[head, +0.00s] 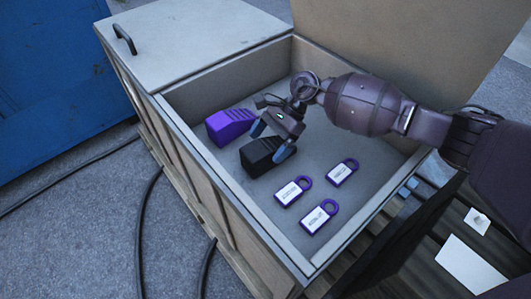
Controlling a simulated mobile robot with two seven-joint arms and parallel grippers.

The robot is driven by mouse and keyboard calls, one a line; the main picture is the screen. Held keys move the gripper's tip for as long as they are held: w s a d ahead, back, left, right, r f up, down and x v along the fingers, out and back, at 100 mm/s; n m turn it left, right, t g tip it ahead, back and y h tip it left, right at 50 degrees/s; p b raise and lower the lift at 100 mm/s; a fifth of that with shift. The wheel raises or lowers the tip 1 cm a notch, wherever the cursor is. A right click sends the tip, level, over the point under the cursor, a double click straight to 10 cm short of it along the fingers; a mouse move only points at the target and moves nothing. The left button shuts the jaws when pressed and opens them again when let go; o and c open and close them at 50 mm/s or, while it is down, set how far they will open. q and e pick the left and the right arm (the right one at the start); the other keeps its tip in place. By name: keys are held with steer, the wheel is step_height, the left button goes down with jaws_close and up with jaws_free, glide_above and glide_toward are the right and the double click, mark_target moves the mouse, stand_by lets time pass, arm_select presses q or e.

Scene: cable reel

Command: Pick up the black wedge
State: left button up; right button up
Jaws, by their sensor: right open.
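The black wedge (262,157) lies on the floor of the wooden crate's open compartment, left of its middle. My right gripper (271,141) comes in from the right and is open. Its two blue-tipped fingers are at the wedge, one at its upper left and one at its right end. I cannot tell whether they touch it. The gripper hides part of the wedge's far side. My left gripper is not in view.
A purple wedge (229,126) lies just left of the black one, close to my finger. Several purple padlock-shaped tags (342,172) lie at the right. The crate walls (235,228) surround them. A closed lid section (190,42) lies at the left.

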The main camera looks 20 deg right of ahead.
mark_target(266, 144)
steer(key=shift+s+a+f, duration=0.1)
steer(key=shift+a+f, duration=0.25)
steer(key=shift+r, duration=0.1)
steer(key=shift+c, duration=0.4)
steer(key=c, duration=1.3)
step_height(266, 144, up, 10)
steer(key=p, duration=0.3)
steer(key=shift+r, duration=0.1)
